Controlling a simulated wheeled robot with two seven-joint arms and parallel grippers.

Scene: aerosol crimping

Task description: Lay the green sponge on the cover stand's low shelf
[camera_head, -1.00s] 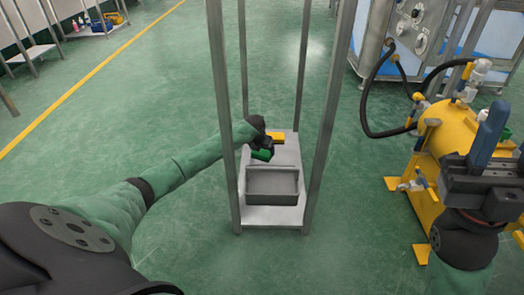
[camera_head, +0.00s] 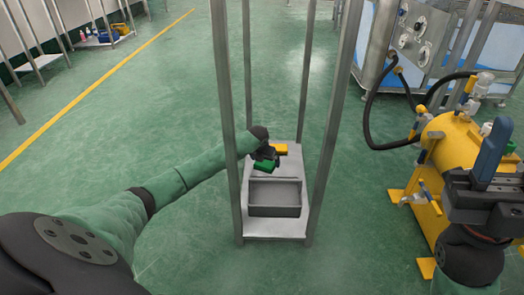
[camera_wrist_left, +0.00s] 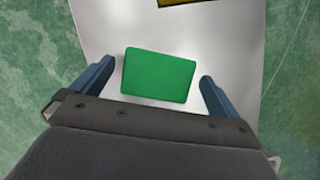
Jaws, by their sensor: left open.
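The green sponge (camera_head: 265,165) is on the low shelf (camera_head: 262,226) of the metal stand, behind a grey bin. In the left wrist view the sponge (camera_wrist_left: 158,76) lies flat on the pale shelf surface, between my two blue fingers, with a gap on each side. My left gripper (camera_head: 266,156) is open and just above it, reaching in between the stand's posts. My right gripper (camera_head: 492,155) is at the right edge, in front of a yellow tank; whether its fingers are open does not show.
The grey bin (camera_head: 274,210) takes up the front of the low shelf. A yellow item (camera_head: 279,148) lies at its back. Tall metal posts (camera_head: 327,125) surround the shelf. A yellow tank (camera_head: 452,150) with black hoses stands at right.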

